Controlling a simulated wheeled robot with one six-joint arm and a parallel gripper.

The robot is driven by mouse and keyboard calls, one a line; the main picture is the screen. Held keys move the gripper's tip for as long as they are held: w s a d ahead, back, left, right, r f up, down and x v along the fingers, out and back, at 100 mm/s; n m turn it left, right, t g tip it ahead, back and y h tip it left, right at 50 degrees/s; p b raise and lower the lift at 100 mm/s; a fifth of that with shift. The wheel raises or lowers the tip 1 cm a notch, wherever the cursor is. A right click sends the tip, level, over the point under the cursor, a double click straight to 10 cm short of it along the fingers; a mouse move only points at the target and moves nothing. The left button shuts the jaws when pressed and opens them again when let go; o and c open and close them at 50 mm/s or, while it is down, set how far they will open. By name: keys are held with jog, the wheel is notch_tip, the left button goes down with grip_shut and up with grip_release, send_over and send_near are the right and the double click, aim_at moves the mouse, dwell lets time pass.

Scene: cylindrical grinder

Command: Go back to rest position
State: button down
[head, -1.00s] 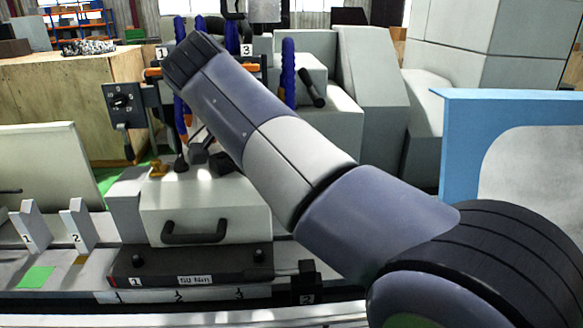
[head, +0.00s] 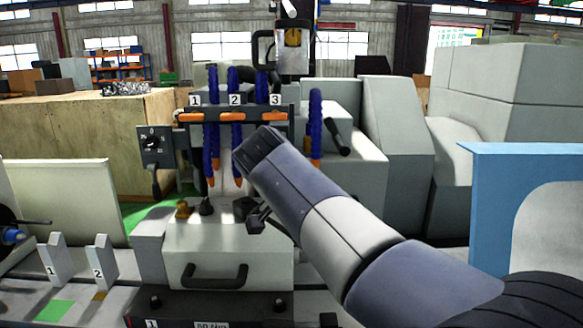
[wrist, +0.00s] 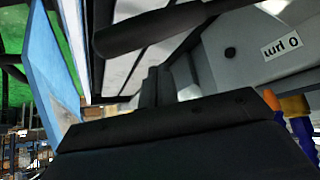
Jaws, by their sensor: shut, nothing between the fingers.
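My arm reaches from the lower right up to the middle of the head view, in front of the grinder (head: 215,240). My gripper (wrist: 156,82) shows in the wrist view as a dark body with narrow dark fingers close together, holding nothing. In the head view it is mostly hidden behind my arm; a small dark part shows just below the arm's end, near the white housing. I cannot tell how far it is from the housing.
Blue coolant hoses (head: 236,130) numbered 1 to 3 hang behind my arm. A control box with a dial (head: 154,142) is at left. Numbered supports (head: 54,262) stand on the table at left. A blue-edged panel (head: 520,200) stands at right, near my arm.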

jog(key=shift+s+a+f, duration=0.15)
jog(key=shift+a+f, duration=0.05)
jog(key=shift+f, duration=0.3)
jog(key=shift+s+a+f, duration=0.1)
jog(key=shift+a+f, duration=0.1)
jog(key=shift+f, duration=0.25)
jog(key=shift+d, duration=0.1)
